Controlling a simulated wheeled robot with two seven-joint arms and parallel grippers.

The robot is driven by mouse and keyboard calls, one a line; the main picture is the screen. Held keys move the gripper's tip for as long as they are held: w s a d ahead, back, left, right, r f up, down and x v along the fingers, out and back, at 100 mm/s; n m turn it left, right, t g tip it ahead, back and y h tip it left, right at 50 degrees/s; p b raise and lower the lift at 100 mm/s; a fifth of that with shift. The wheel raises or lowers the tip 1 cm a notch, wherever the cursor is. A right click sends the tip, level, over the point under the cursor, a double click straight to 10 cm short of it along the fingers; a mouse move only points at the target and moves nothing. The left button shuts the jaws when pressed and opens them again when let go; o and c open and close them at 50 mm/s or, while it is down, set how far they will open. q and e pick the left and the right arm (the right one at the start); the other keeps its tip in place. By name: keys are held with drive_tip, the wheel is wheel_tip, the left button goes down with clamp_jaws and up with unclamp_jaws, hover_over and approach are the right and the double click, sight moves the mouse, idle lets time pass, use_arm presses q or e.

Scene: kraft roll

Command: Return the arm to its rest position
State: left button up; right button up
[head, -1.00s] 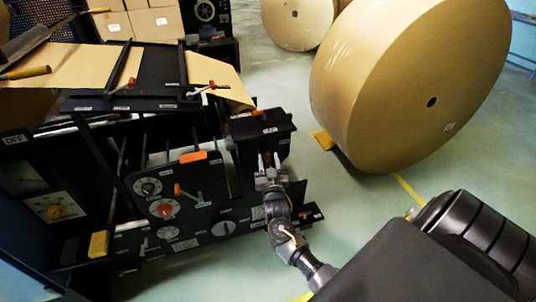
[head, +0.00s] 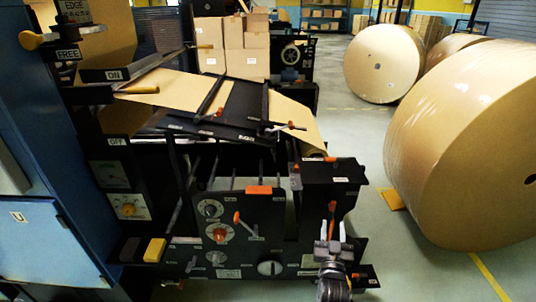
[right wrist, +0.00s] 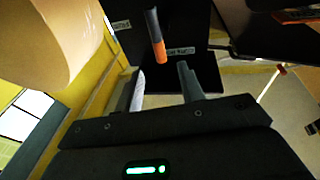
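My right gripper (head: 333,238) is at the lower right of the black machine (head: 335,187), in front of its box-shaped end. In the right wrist view the gripper (right wrist: 162,75) has its two grey fingers apart with nothing between them. A lever with an orange grip (right wrist: 155,38) stands just beyond the fingertips, apart from them. The same lever shows in the head view (head: 332,209), above the gripper. My right arm is mostly cut off by the bottom edge of the head view. My left gripper is not in view.
More rolls (head: 384,64) and stacked cartons (head: 245,50) are behind. A blue cabinet (head: 45,240) is at left. Green floor is free between machine and roll.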

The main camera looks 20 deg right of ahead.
drive_tip(key=shift+f, duration=0.1)
drive_tip(key=s+a+f+n+g+y, duration=0.1)
drive_tip(key=a+f+n+g+y, duration=0.2)
drive_tip(key=f, duration=0.8)
drive_tip(key=s+a+f+n+g+y, duration=0.15)
drive_tip(key=a+f+y, duration=0.25)
drive_tip(key=f, duration=0.8)
drive_tip(key=s+a+f+n+g+y, duration=0.1)
drive_tip(key=s+a+f+g, duration=0.2)
drive_tip(key=s+f, duration=0.6)
drive_tip(key=s+a+f+n+g+y, duration=0.15)
drive_tip(key=s+f+g, duration=0.35)
drive_tip(key=s+f, duration=0.85)
drive_tip(key=s+d+f+g, duration=0.1)
drive_tip(key=s+g, duration=0.1)
drive_tip(key=s, duration=0.8)
drive_tip(key=s+d+f+n+g+p, duration=0.1)
drive_tip(key=s+g, duration=0.1)
drive_tip(key=s, duration=0.8)
drive_tip(key=shift+f, duration=0.35)
